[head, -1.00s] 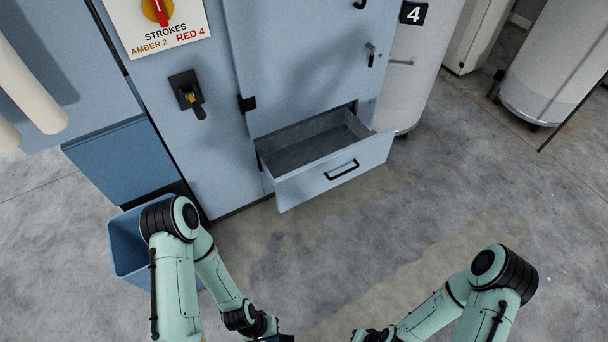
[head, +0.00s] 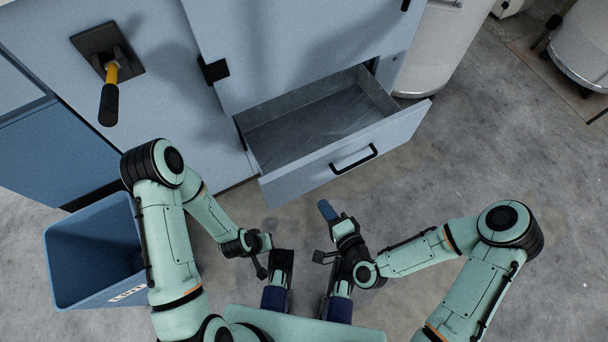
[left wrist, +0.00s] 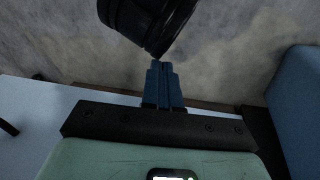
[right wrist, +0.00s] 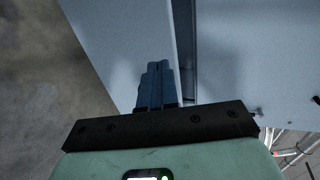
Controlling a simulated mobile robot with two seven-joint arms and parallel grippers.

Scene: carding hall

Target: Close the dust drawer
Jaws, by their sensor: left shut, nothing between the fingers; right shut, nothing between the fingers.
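The dust drawer (head: 305,181) is pulled out of the blue machine, its grey inside empty. Its front has a black bar handle (head: 354,159). My right gripper (head: 326,209) is shut and empty, a little in front of and below the drawer front, left of the handle. In the right wrist view its blue fingers (right wrist: 157,66) stand before light blue panels with a dark gap. My left gripper (left wrist: 160,66) is shut and empty, over the floor beside a black rounded part. In the head view its fingers are hard to make out, low in the middle.
A blue bin (head: 62,245) stands on the floor at the left. A black lever with a yellow shank (head: 110,86) sticks out from the machine (head: 160,130). A pale cylinder (head: 440,50) stands right of the drawer.

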